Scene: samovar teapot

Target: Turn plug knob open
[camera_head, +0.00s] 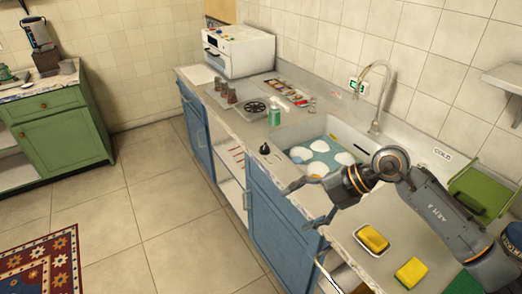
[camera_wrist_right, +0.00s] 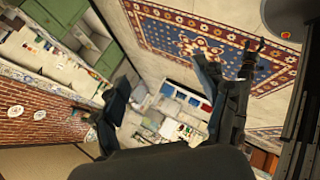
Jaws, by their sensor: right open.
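A small black knob (camera_head: 265,149), which looks like the plug knob, stands at the front left corner of the sink (camera_head: 345,140). Its exact turn angle is too small to tell. My right gripper (camera_head: 304,205) is open and empty, over the front edge of the counter. It is apart from the knob, nearer the camera and to its right. In the right wrist view its two dark fingers (camera_wrist_right: 165,75) are spread, and the knob cannot be made out there.
The sink basin holds several white plates (camera_head: 320,158). A tall faucet (camera_head: 381,95) rises behind it. Yellow sponges (camera_head: 372,239) lie right of my gripper. The floor in front of the blue cabinets (camera_head: 285,225) is clear.

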